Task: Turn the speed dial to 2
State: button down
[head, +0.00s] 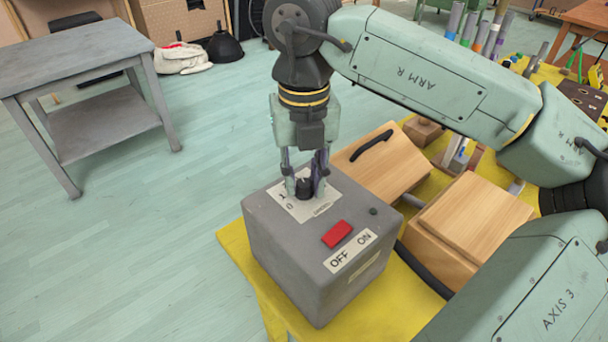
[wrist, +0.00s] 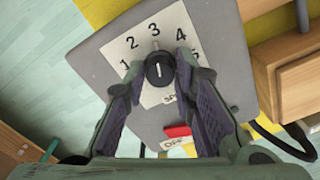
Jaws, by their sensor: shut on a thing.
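The speed dial (wrist: 160,70) is a black round knob on a white plate (wrist: 148,96) with the numbers 1 to 5 in an arc. Its white pointer line looks roughly up the picture, near the 3, in the wrist view. In the head view the dial (head: 304,187) is on top of a grey box (head: 282,237). My gripper (head: 304,180) comes down from above and is shut on the dial, one finger on each side. The fingers hide part of the plate in the head view.
A red switch (head: 337,234) with an OFF/ON label is on the same box top, in front of the dial. A grey side table (head: 85,45) stands at the left, with open floor between.

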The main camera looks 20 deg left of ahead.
jog(key=n+b, duration=0.2)
jog(key=n, duration=0.1)
jog(key=shift+f+n, duration=0.1)
jog(key=shift+n, duration=0.2)
jog(key=shift+n+b, duration=0.45)
jog(key=shift+n, duration=1.45)
jog(key=c, duration=1.3)
grip_release()
